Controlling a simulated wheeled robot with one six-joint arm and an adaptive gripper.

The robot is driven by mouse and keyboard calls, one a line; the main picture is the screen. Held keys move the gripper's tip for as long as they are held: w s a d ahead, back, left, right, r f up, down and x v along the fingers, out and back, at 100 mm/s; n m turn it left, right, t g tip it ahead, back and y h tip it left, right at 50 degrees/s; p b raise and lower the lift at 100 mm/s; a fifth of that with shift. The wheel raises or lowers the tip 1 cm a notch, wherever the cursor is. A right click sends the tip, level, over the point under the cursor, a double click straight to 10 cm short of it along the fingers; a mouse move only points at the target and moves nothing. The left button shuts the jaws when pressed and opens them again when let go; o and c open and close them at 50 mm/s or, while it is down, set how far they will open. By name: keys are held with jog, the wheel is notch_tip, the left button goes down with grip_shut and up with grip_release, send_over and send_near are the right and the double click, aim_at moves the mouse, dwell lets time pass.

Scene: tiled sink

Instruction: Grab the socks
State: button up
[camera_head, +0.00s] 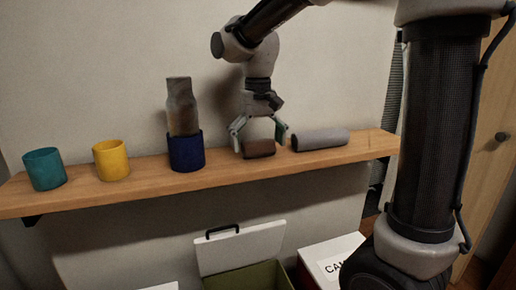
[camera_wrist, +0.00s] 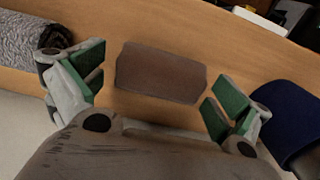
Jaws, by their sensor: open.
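A small brown roll (camera_head: 259,148), which I take to be the socks, lies on the wooden shelf in the head view. It also shows in the wrist view (camera_wrist: 160,72), near the middle. My gripper (camera_head: 259,138) points down over it with the fingers spread, one on each side. In the wrist view the green finger pads stand apart from the roll, with shelf wood showing in both gaps. The gripper is open and holds nothing. The roll's underside is hidden.
A longer grey roll (camera_head: 320,139) lies close to the right of the gripper. A dark blue cup (camera_head: 186,153) with a grey-brown item (camera_head: 182,106) standing in it is to the left. Yellow (camera_head: 111,160) and teal (camera_head: 45,169) cups stand farther left. Open boxes sit below the shelf (camera_head: 140,178).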

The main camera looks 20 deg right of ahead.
jog(key=c, duration=1.1)
